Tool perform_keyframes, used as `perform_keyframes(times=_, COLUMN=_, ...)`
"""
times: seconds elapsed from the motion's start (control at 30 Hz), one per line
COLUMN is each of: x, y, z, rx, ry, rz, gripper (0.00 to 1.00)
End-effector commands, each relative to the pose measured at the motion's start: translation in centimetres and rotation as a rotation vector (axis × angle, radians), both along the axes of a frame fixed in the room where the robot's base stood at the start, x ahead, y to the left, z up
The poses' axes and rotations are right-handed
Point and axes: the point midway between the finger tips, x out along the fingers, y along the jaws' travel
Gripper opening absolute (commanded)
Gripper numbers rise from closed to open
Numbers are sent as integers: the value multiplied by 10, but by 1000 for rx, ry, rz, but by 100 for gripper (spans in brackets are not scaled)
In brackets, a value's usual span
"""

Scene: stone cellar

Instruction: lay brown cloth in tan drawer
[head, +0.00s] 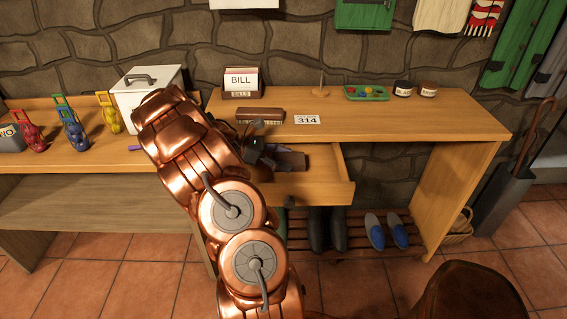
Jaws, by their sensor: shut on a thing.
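The tan drawer (318,191) is pulled out from under the right-hand wooden table, open at the top. My gripper (270,155) is over the back left of the drawer, partly hidden by my copper-coloured arm. A small brown cloth (292,160) shows at its fingertips, and the gripper is shut on it. The cloth is over the drawer opening; I cannot tell whether it touches the drawer floor.
The table top (440,117) holds a brush (260,115), a "314" card (307,120), a BILL box (242,83), a green tray (366,93) and two jars. Boots and blue slippers (386,232) sit on a rack below. A white box (148,95) stands left of the arm.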

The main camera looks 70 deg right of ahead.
Motion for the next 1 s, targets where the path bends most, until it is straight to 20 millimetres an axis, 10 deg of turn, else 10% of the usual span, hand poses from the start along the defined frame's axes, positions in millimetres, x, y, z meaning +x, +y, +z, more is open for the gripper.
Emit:
perform_keyframes(times=0.97, x=0, y=0, z=-27, rx=1, ry=-1, rz=2, gripper=33)
perform_keyframes(times=1.0, x=0, y=0, z=-27, rx=1, ry=-1, rz=1, gripper=70)
